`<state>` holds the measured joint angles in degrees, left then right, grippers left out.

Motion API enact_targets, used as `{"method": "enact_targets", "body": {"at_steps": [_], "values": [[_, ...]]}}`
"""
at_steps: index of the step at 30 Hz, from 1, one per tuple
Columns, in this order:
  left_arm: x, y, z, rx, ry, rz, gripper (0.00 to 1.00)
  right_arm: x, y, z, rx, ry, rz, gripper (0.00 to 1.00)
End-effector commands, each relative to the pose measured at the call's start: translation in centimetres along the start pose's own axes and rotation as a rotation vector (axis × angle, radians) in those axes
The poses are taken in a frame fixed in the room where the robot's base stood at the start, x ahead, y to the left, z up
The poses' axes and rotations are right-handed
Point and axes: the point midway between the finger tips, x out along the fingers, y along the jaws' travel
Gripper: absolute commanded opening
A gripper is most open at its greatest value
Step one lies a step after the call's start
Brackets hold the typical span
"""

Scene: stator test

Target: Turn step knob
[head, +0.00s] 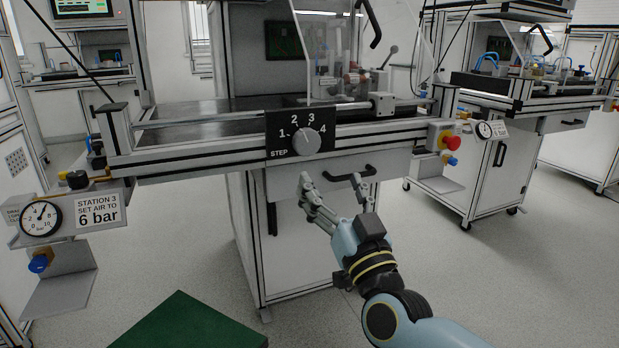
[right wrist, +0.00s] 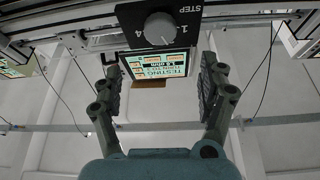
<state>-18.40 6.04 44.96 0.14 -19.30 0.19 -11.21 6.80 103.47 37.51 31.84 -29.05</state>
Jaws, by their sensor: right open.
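The grey step knob (head: 306,141) sits on a black panel marked STEP with the numbers 1 to 4, on the front rail of the middle station. Its pointer is too small to read surely. My right gripper (head: 334,186) is below the panel and slightly right of it, fingers apart, empty and not touching the knob. In the right wrist view the knob (right wrist: 160,27) shows upside down at the top, beyond the spread fingers (right wrist: 160,88). My left gripper is out of view.
A screen (right wrist: 158,66) showing TESTING is seen past the fingers. A drawer handle (head: 349,173) is behind my right gripper. A red button (head: 452,143) is right of the panel, a pressure gauge (head: 41,218) far left. A green surface (head: 188,325) lies lower left.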

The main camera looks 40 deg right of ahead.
Motion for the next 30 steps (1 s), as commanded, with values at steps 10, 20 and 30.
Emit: {"method": "enact_targets", "body": {"at_steps": [10,20,30], "values": [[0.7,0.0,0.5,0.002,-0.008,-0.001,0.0,3.7,-0.1,0.8,-0.002,0.003,-0.004,0.76],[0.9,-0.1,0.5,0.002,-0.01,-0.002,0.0,9.5,-0.1,1.0,-0.003,-0.002,-0.005,0.76],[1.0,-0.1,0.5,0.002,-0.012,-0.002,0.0,10.7,-0.1,1.0,-0.003,-0.004,-0.005,0.76]]}}
